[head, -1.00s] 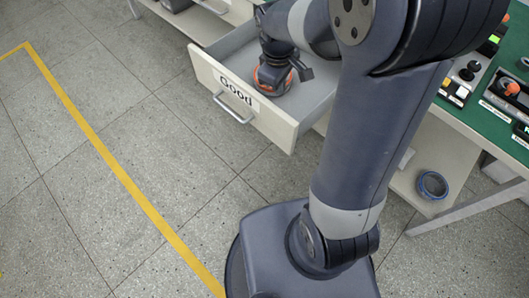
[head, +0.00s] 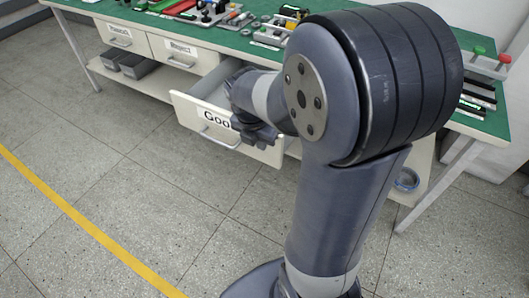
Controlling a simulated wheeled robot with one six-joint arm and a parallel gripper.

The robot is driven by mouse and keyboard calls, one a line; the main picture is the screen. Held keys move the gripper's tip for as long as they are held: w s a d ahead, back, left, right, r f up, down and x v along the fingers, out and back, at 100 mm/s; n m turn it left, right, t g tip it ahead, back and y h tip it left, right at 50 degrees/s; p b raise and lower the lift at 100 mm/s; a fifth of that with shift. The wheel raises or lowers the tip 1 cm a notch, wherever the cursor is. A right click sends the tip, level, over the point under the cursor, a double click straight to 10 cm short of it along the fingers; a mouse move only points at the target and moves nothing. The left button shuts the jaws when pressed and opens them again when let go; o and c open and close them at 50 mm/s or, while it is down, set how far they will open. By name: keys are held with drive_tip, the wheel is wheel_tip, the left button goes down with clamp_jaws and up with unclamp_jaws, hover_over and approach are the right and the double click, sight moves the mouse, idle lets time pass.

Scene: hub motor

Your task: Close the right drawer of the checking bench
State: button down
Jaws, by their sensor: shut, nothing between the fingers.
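The checking bench (head: 232,42) has a green top and a row of drawers under it. The right drawer (head: 185,112), with a white front, a metal handle and a label starting "Goo", is pulled well out. Its inside is grey; the part I see looks empty, and my arm hides the rest. My gripper (head: 262,138) is dark and shut, with nothing seen in it. It is at the right part of the drawer front and covers the label's end. I cannot tell whether it touches the front.
Two other drawers, the left one (head: 120,38) and the middle one (head: 180,52), are shut. Grey bins (head: 137,66) and a blue ring (head: 406,180) are on the lower shelf. Tools and parts lie on the top. The floor before the drawer is clear, with a yellow line (head: 75,215).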

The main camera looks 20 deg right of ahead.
sight(272, 148)
drive_tip(key=w+d+f+b, duration=0.1)
drive_tip(key=f, duration=0.2)
drive_tip(key=w+d+f+b, duration=0.1)
drive_tip(key=d+f, duration=0.1)
drive_tip(key=f, duration=0.1)
drive_tip(key=w+d+f, duration=0.1)
drive_tip(key=f, duration=0.2)
drive_tip(key=shift+w+d+f+b, duration=0.2)
drive_tip(key=shift+d+b, duration=0.1)
drive_tip(key=shift+b, duration=0.1)
drive_tip(key=shift+w+d, duration=0.2)
drive_tip(key=shift+d, duration=0.05)
drive_tip(key=shift+w+d+r, duration=0.1)
